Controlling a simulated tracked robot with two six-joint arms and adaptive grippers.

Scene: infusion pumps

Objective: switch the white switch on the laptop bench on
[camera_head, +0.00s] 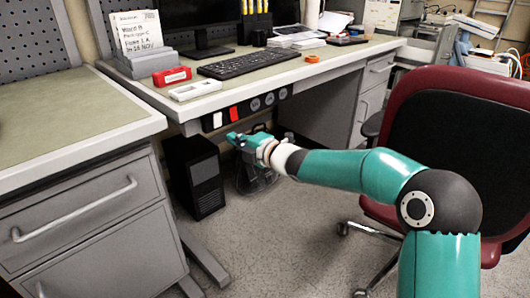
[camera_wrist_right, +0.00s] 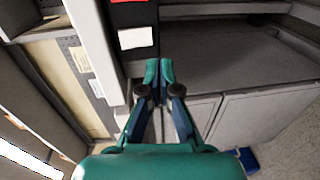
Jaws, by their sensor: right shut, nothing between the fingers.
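The white switch (camera_head: 217,120) is on the dark strip along the bench's front edge, left of a red switch (camera_head: 233,113). In the right wrist view the white switch (camera_wrist_right: 135,38) shows as a pale rectangle on the dark strip, ahead of the fingertips and slightly left. My right gripper (camera_head: 235,138) is just below the strip in the head view, and its closed fingertips (camera_wrist_right: 159,72) are empty in the wrist view. I cannot tell if it touches anything. Whether the switch is on or off is not clear. My left gripper is out of view.
A keyboard (camera_head: 250,62), a red box (camera_head: 171,76) and a white device (camera_head: 195,90) lie on the bench. A black computer tower (camera_head: 204,185) stands beneath. A red office chair (camera_head: 460,130) is at the right. Round sockets (camera_head: 269,98) continue along the strip.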

